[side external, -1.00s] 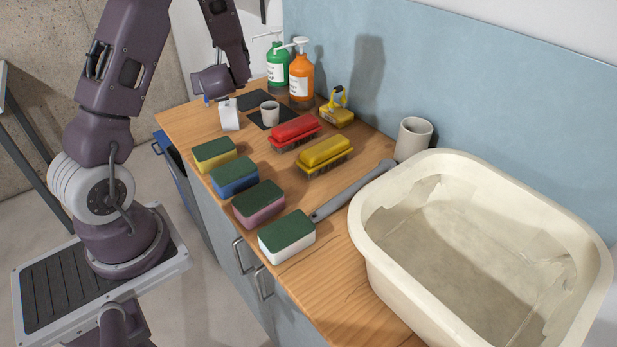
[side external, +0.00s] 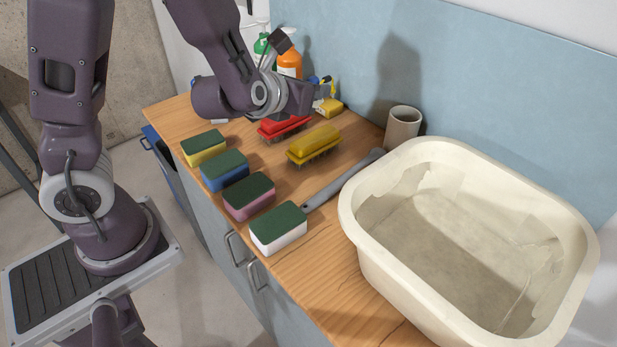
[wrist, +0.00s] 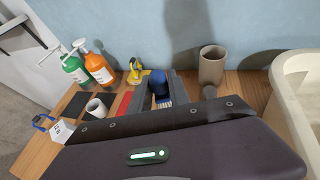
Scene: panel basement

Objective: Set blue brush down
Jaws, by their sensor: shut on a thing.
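The blue brush (wrist: 158,84), with pale bristles below, is between the two dark fingers of my gripper (wrist: 160,92) in the wrist view. My gripper is shut on it. In the side view only a small blue part (side external: 325,79) shows past my wrist, near the back wall; the rest is hidden behind my arm. I cannot tell whether the bristles touch the worktop. The red brush (side external: 283,127) and the yellow brush (side external: 314,145) stand on the wooden worktop in front of it. Two dark mats (wrist: 75,104) lie at the left in the wrist view.
A beige cup (side external: 402,128) stands beside the cream basin (side external: 352,228). Several sponges (side external: 225,170) line the front edge. A grey long-handled tool (side external: 343,183) lies behind them.

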